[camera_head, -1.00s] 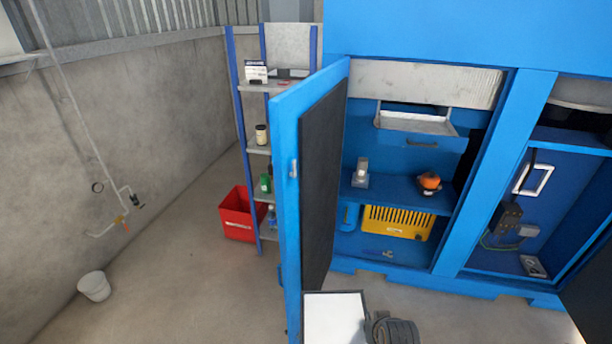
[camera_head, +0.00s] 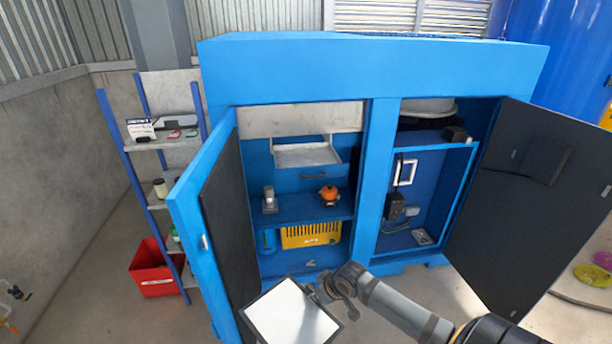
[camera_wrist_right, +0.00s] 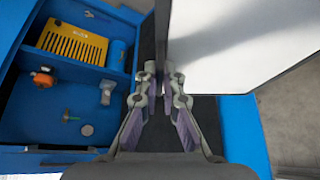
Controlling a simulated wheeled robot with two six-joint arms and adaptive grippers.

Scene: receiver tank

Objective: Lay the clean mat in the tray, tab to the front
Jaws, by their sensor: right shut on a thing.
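The clean mat (camera_head: 292,312) is a flat white sheet with a dark edge. My right gripper (camera_head: 328,287) is shut on its edge, low in front of the cabinet. In the right wrist view the mat (camera_wrist_right: 240,45) extends to the upper right from the fingertips (camera_wrist_right: 165,78). I cannot make out its tab. The tray (camera_head: 306,155) is shallow and pale, in the upper part of the left cabinet bay. The mat is apart from the tray, below and in front of it. My left gripper is out of view.
The open left door (camera_head: 205,235) stands close to the mat. The open right door (camera_head: 535,200) is at right. Below the tray are a shelf (camera_head: 295,207) with an orange object (camera_head: 329,194) and a yellow slotted box (camera_head: 311,235). A red crate (camera_head: 155,270) is at left.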

